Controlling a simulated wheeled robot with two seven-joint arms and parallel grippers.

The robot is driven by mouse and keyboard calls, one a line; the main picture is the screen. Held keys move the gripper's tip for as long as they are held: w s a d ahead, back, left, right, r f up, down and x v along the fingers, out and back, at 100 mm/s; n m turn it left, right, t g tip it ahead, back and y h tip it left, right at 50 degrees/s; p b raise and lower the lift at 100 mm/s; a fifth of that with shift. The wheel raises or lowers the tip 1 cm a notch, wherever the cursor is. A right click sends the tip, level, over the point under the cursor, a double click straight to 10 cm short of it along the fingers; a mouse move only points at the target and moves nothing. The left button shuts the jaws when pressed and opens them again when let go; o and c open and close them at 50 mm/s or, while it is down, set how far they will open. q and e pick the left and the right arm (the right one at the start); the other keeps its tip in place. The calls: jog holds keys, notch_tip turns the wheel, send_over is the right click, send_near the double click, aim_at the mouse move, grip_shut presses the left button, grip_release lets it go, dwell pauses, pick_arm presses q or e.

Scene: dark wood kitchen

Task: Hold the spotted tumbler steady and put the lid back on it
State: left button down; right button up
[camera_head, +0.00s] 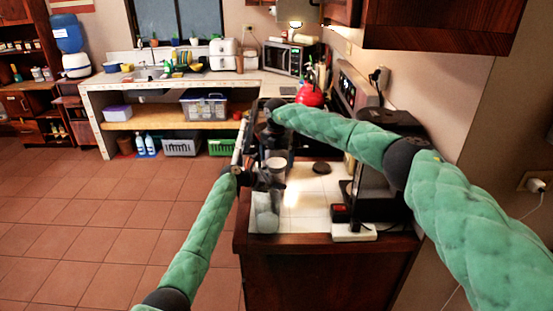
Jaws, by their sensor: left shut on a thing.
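The tumbler (267,218) is a pale grey, cup-like vessel standing upright on the near left part of the white-tiled counter; its spots are too small to make out. My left gripper (268,181), the lower one, is shut around its upper part and hides some of it. A pale round top shows just above the gripper. A small dark round disc (321,168), possibly the lid, lies on the counter to the right of the tumbler. My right gripper (272,138) is above and behind the tumbler, apart from the disc; its fingers are too dark to read.
A dark coffee-maker-like appliance (375,190) stands on the counter's right side, with a white power strip (354,232) at the front. A red kettle (310,93) is further back. The counter's front middle is clear.

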jog(key=shift+r, duration=0.1)
pick_arm(q)
jog(key=shift+a, duration=0.1)
pick_arm(e)
notch_tip(320, 180, up, 12)
dwell(0.5)
pick_arm(q)
jog(key=shift+c, duration=2.2)
grip_release()
jog(key=b+v, duration=0.2)
jog(key=v, duration=0.4)
jog(key=shift+w+a+f, duration=0.1)
jog(key=shift+f, duration=0.1)
jog(key=shift+v, duration=0.9)
jog(key=shift+r, duration=0.1)
pick_arm(e)
notch_tip(320, 180, down, 3)
jog(key=shift+r, duration=0.15)
jog(key=shift+a, duration=0.1)
